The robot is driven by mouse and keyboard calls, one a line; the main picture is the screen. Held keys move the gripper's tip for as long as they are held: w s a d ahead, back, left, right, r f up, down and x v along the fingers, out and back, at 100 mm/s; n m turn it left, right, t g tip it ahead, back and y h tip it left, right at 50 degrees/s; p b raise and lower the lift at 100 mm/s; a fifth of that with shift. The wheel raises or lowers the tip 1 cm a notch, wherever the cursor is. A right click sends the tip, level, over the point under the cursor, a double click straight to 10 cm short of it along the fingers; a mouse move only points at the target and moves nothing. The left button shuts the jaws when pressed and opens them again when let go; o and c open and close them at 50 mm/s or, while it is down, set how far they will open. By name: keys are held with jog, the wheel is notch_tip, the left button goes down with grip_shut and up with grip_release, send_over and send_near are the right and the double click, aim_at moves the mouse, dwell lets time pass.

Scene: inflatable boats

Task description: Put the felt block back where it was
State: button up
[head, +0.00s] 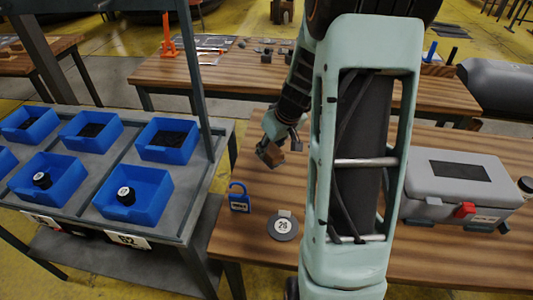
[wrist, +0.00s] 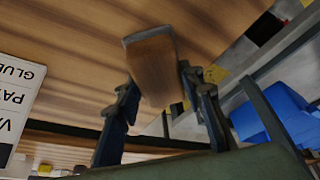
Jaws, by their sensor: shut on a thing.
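The felt block (head: 270,153) is a small brown wooden block held above the wooden table (head: 245,240) in the head view. In the wrist view the felt block (wrist: 153,68) shows large, with a grey layer along its far end. My gripper (head: 275,147) is shut on it, left of my arm. In the wrist view my gripper (wrist: 160,95) has one dark finger on each side of the block. The block is tilted in the picture and appears clear of the table. No marked spot for it can be made out.
On the table are a blue padlock-shaped item (head: 239,198), a round grey disc marked 26 (head: 282,228) and a grey case (head: 455,180). Blue bins (head: 135,193) stand on a grey rack at left. A white printed panel (wrist: 18,100) is at the wrist view's left edge.

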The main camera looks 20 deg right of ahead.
aim_at(269, 154)
jog(key=shift+w+a+f, duration=0.1)
jog(key=shift+w+f, duration=0.25)
jog(key=shift+f, duration=0.05)
jog(key=shift+f+b, duration=0.95)
jog(key=shift+f, duration=0.5)
jog(key=shift+f, duration=0.15)
jog(key=o, duration=1)
jog(key=shift+r, duration=0.35)
jog(key=p+v, duration=0.1)
jog(key=v, duration=1)
jog(key=shift+s+r, duration=0.25)
